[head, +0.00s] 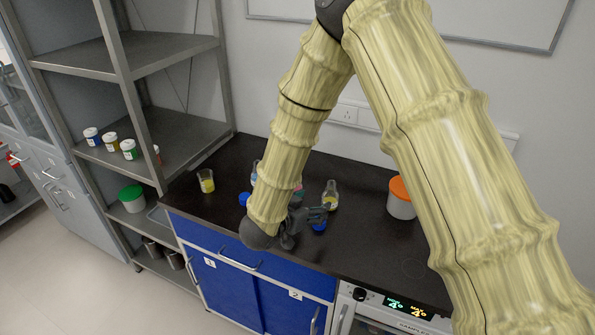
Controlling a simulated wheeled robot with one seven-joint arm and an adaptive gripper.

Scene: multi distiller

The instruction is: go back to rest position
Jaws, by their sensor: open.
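My gripper (308,221) is at the end of my arm, low over the black countertop (352,252), near its front edge. Its dark fingers point to the right and look open. A blue cap or lid (319,226) shows right by the fingers; I cannot tell whether it touches them. A flask with yellow liquid (330,197) stands just behind the gripper. My yellow-sleeved arm reaches down from the top of the view and hides part of the counter and some glassware behind it.
A beaker with yellow liquid (207,183) and another blue cap (244,198) are left of my arm. A white tub with an orange lid (401,198) stands to the right. A grey shelf rack (170,50) with several small jars is at left. A wall rises behind the counter.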

